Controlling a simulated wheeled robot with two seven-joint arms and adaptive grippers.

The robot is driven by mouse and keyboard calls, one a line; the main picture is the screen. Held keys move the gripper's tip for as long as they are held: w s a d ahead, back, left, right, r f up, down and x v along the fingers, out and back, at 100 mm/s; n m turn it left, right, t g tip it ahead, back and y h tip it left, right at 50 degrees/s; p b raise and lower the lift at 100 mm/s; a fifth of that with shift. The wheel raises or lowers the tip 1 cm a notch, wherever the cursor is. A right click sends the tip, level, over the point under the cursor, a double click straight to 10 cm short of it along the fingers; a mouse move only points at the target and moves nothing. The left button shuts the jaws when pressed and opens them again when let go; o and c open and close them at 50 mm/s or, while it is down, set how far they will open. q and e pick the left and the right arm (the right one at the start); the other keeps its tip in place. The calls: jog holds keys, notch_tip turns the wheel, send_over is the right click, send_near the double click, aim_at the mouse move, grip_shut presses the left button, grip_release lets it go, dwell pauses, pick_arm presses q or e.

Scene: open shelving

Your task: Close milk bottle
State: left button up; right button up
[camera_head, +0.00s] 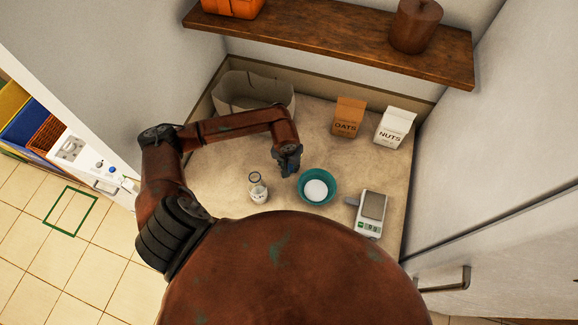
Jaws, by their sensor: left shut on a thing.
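A small clear milk bottle (258,189) with white milk in its lower part stands upright on the beige counter. Its top looks uncapped. My left gripper (287,168) is to the right of the bottle and above the counter, apart from the bottle. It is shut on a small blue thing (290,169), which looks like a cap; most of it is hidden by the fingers. My right gripper does not show.
A teal bowl (330,198) with white contents stands right of the bottle, close to my left gripper. A scale (373,206), an oats box (348,117), a nuts carton (394,127) and a grey basket (252,92) stand around. A wooden shelf (340,43) hangs above the back.

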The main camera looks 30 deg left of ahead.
pick_arm(q)
jog(key=shift+w+r, duration=0.1)
jog(key=shift+r, duration=0.35)
jog(key=s+d+r+b, duration=0.3)
jog(key=s+d+r, duration=0.5)
jog(key=d+r, duration=0.3)
jog(key=shift+d+r, duration=0.35)
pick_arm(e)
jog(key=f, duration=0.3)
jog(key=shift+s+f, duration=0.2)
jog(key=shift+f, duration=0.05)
pick_arm(q)
jog(key=w+a+r+m, duration=0.1)
jog(key=w+a+m, duration=0.1)
jog(key=w+a, duration=0.3)
jog(key=shift+w+r+m+b, duration=0.3)
jog(key=shift+w+r+b, duration=0.1)
jog(key=shift+w, duration=0.1)
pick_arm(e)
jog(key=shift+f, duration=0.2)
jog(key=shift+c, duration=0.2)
